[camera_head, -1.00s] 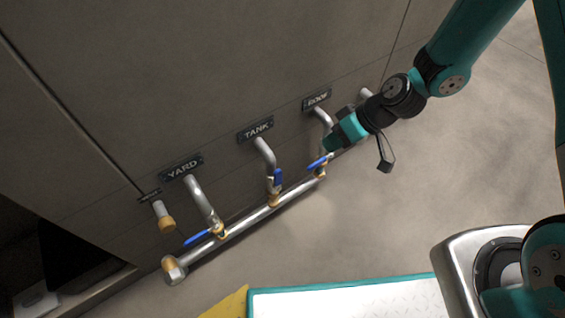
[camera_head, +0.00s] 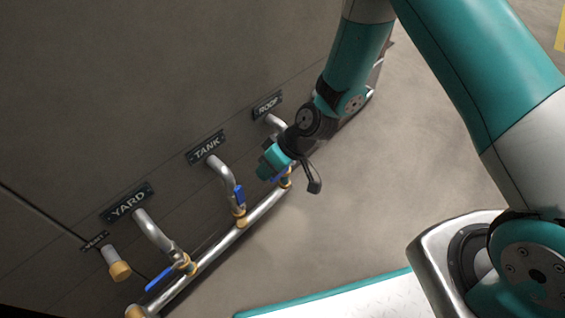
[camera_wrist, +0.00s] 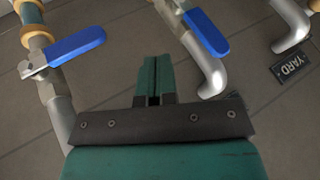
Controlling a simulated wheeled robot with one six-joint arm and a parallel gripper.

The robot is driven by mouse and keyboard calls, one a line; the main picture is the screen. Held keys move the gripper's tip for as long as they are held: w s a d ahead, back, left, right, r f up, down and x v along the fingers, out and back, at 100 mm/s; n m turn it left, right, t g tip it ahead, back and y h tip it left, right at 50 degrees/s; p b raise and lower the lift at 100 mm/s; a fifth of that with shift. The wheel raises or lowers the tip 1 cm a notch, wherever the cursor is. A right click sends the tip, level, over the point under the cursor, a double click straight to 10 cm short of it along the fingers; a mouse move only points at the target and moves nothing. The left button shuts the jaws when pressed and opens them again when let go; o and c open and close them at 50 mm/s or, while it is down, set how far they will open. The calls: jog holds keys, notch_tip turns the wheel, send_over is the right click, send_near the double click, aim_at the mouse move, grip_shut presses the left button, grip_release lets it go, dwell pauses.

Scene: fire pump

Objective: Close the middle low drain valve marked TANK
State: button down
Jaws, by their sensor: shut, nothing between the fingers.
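The TANK valve has a blue lever handle (camera_head: 239,195) on a grey pipe under the TANK sign (camera_head: 206,147), between the YARD and ROOF lines. The handle lies roughly along its pipe, and it also shows in the wrist view (camera_wrist: 207,32), right of my fingers. My gripper (camera_head: 264,172) is shut and empty, in front of the ROOF line, to the right of the TANK handle in the head view. In the wrist view my closed fingers (camera_wrist: 155,75) point between two blue handles and touch neither.
The ROOF handle (camera_wrist: 75,46) sits left of my fingers, across its pipe. The YARD handle (camera_head: 160,278) is also across its pipe. A low horizontal manifold pipe (camera_head: 215,250) joins the lines. The wall (camera_head: 130,80) stands close behind; open floor (camera_head: 340,220) lies in front.

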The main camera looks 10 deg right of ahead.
aim_at(243, 191)
jog(key=a, duration=0.1)
jog(key=s+a+b, duration=0.1)
jog(key=s+a, duration=0.1)
jog(key=shift+s+a+f+b, duration=0.1)
jog(key=shift+a+f+b, duration=0.2)
jog(key=shift+a, duration=0.1)
jog(key=shift+s+a+r+p, duration=0.25)
jog(key=shift+s+a+p, duration=0.15)
jog(key=shift+p, duration=0.4)
jog(key=shift+w+f, duration=0.1)
